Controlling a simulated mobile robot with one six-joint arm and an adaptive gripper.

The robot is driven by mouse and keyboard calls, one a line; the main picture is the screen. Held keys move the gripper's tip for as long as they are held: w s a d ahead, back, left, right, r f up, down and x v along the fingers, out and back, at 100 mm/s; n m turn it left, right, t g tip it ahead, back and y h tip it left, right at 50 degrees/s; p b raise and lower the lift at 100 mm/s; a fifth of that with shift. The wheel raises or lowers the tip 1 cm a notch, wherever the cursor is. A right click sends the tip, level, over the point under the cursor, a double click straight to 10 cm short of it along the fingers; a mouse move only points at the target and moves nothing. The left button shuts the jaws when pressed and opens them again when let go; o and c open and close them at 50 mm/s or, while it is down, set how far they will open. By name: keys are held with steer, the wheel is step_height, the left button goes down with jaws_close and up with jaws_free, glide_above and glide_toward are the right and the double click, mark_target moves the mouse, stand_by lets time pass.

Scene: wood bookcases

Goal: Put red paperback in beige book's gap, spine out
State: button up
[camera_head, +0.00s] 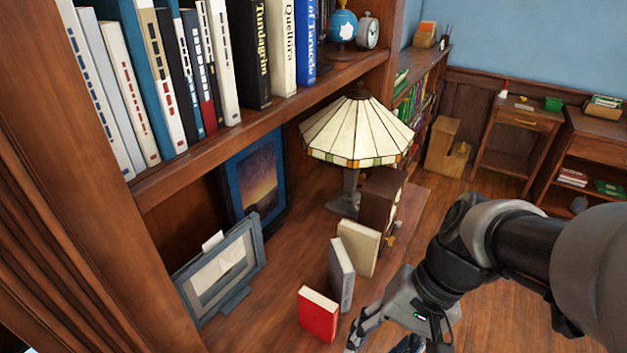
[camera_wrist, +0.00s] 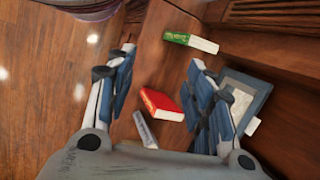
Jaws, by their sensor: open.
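The red paperback (camera_head: 318,315) stands upright on the wooden ledge at the bottom middle of the head view. In the wrist view the red paperback (camera_wrist: 163,104) shows between my open fingers. My gripper (camera_head: 385,338) is open and empty, just right of the red paperback and partly cut off below; it also shows in the wrist view (camera_wrist: 162,62). A cream-beige book (camera_head: 357,247) stands farther back on the ledge. A grey book (camera_head: 342,274) stands between it and the red one. I cannot tell which opening is the beige book's gap.
A stained-glass lamp (camera_head: 357,130) and a dark wooden box (camera_head: 381,203) stand behind the books. A grey picture frame (camera_head: 218,270) leans at left. A full book row fills the upper shelf (camera_head: 250,105). A green book (camera_wrist: 190,41) shows in the wrist view. Floor is open at right.

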steer(key=w+f+m+g+y, duration=0.1)
steer(key=w+f+m+y, duration=0.4)
steer(key=y, duration=0.1)
steer(key=m+t+y, duration=0.4)
steer(key=m+t, duration=0.8)
steer(key=m, duration=0.3)
glide_toward(318, 298)
steer(key=b+x, duration=0.1)
steer(key=x, duration=0.9)
steer(key=shift+f+b, duration=0.2)
steer(key=shift+b, duration=0.15)
jaws_close()
